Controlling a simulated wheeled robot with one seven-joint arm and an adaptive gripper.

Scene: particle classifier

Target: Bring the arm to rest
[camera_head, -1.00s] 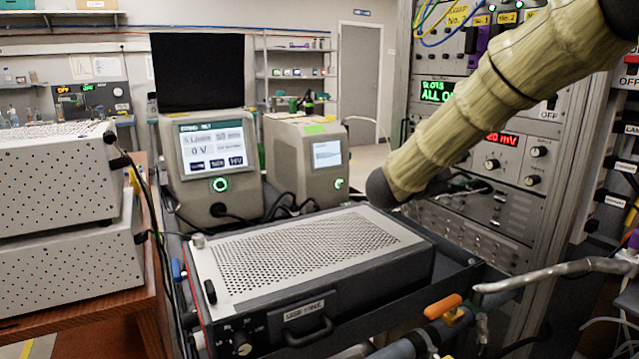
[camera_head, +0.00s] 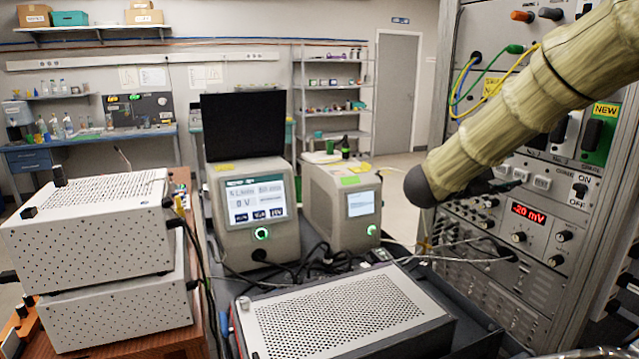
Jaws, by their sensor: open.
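My arm, in a pale yellow ribbed sleeve (camera_head: 530,95), comes in from the upper right in the head view. It slants down to a dark rounded joint (camera_head: 418,187) left of the instrument rack. My gripper (camera_head: 508,184) shows only as a small dark shape past that joint, partly behind the sleeve and in front of the rack. It is open, and I see nothing held in it. I cannot tell how far it is from the rack panel.
Below the arm lies a perforated metal box (camera_head: 340,308). Two screen units, one showing 0 V (camera_head: 255,210) and a smaller one (camera_head: 350,208), stand behind it. The rack (camera_head: 485,235) with hanging cables is close on the right. White perforated boxes (camera_head: 95,225) are stacked at left.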

